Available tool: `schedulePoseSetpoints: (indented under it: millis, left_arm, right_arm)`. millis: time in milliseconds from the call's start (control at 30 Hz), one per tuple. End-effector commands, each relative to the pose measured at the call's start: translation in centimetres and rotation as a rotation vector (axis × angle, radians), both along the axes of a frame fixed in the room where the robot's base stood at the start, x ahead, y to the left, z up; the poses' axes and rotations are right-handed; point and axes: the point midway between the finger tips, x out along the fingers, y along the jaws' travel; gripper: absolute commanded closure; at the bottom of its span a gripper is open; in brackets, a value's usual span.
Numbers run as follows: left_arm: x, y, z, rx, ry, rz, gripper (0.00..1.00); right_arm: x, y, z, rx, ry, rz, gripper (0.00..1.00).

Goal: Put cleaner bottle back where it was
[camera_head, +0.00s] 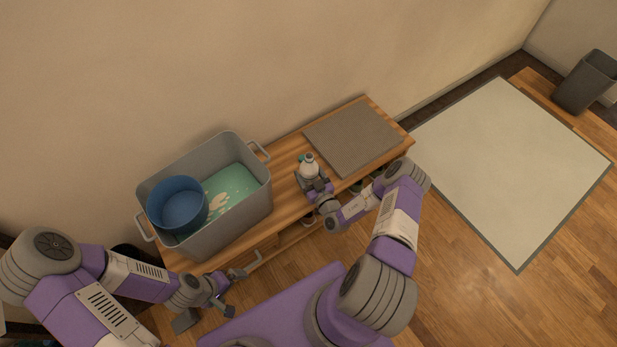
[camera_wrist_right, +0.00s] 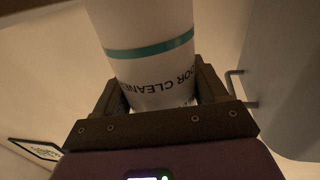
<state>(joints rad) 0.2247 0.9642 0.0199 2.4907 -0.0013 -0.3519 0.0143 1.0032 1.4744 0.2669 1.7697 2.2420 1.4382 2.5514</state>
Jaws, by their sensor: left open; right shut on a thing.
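In the right wrist view the bottle (camera_wrist_right: 152,52) stands between both fingers (camera_wrist_right: 160,100), with a teal band and upside-down "CLEANER" lettering. I cannot tell whether its base touches the bench. My left gripper (camera_head: 218,300) is open and empty, low in front of the bench's left end.
A grey tub (camera_head: 243,218) on the wooden bench (camera_head: 287,190) holds a blue bucket (camera_head: 178,205) and a green item (camera_head: 230,188). A grey mat (camera_head: 355,135) covers the bench's right end. A pale rug (camera_head: 510,165) and a grey bin (camera_head: 585,82) are at right.

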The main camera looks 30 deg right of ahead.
Motion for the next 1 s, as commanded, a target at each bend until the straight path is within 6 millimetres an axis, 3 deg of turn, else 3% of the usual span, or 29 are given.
schedulePoseSetpoints:
  millis: [100,467,500,667,1000]
  left_arm:
    - [-0.01,0.00,-0.90,0.000,0.000,0.000,0.00]
    - [0.00,0.00,-1.17,0.000,0.000,0.000,0.00]
    - [0.00,0.00,-1.22,0.000,0.000,0.000,0.00]
    - [0.01,0.00,-1.09,0.000,0.000,0.000,0.00]
    - [0.00,0.01,-0.83,0.000,0.000,0.000,0.00]
  right_arm:
    - [0.04,0.08,-1.68,-0.001,-0.001,0.001,0.64]
    - [0.01,0.02,-1.98,0.000,-0.001,0.000,0.64]
    - [-0.01,0.04,-2.05,0.000,0.000,0.001,0.26]
    - [0.00,0.05,-1.91,0.000,0.000,0.001,0.02]
    - [0.01,0.05,-1.64,0.000,0.000,0.001,0.02]
